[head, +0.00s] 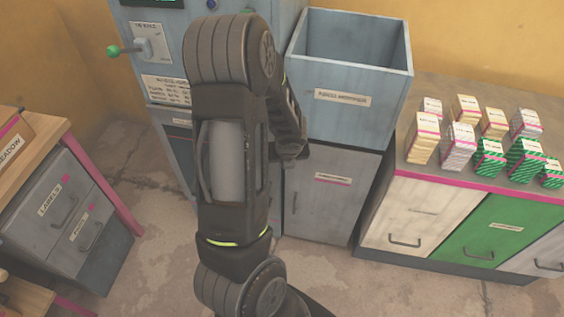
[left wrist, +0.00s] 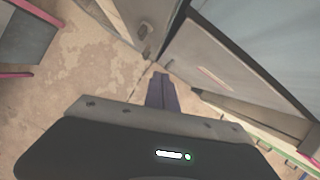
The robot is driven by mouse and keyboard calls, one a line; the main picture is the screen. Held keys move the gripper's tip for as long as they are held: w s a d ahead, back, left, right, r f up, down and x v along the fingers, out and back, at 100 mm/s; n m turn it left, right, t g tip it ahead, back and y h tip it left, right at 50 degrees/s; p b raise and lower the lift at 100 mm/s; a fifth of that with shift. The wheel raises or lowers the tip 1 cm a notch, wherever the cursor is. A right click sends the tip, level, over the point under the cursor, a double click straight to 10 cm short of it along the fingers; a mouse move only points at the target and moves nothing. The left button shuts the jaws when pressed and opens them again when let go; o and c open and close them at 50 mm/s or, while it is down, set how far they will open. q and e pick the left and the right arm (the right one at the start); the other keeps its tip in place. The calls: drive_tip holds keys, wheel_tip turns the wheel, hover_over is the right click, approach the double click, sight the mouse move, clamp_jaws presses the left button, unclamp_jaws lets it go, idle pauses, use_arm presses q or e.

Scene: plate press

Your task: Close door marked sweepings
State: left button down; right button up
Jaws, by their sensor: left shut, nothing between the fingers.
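A grey cabinet door (head: 330,195) with a pink-lined label and an upright handle is below the open-topped bin. Its label is too small to read, so I cannot confirm that it says sweepings. What looks like the same labelled panel shows in the left wrist view (left wrist: 225,72). I cannot tell whether it is fully shut or slightly ajar. My left gripper (left wrist: 162,80) has its fingers together and empty, pointing towards the floor near the base of the cabinets. My right gripper is not in view.
A blue-grey bin (head: 352,98) stands above the door. A grey machine with a green-knobbed lever (head: 114,50) is left of it. A counter (head: 470,170) with several small boxes stands right. Grey drawers (head: 62,208) are at left. Floor (head: 150,240) between is clear.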

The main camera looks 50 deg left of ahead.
use_arm(q)
drive_tip(key=p+v, duration=0.2)
drive_tip(key=v, duration=0.4)
drive_tip(key=shift+s+a+r, duration=0.15)
drive_tip(key=shift+s+r, duration=0.15)
drive_tip(key=shift+r, duration=0.1)
drive_tip(key=w+d+f+n+t+h, duration=0.1)
drive_tip(key=d+f+n+h, duration=0.15)
drive_tip(key=d+n, duration=0.5)
drive_tip(key=w+d+f+n+h, duration=0.2)
drive_tip(key=d+f+n, duration=0.2)
drive_tip(key=d+n, duration=0.4)
drive_tip(key=w+d+f+n+t+h, duration=0.1)
drive_tip(key=d+f+n+h, duration=0.1)
drive_tip(key=d+f+n, duration=0.5)
drive_tip(key=s+d+f+n+g, duration=0.1)
drive_tip(key=s+d+f+g, duration=0.1)
drive_tip(key=s+d, duration=0.4)
drive_tip(key=s+d+f+n+g+h, duration=0.1)
drive_tip(key=s+d+f+n+g, duration=0.1)
drive_tip(key=s+d, duration=0.5)
drive_tip(key=d, duration=0.3)
drive_tip(key=shift+d+f, duration=0.35)
drive_tip(key=shift+f, duration=0.05)
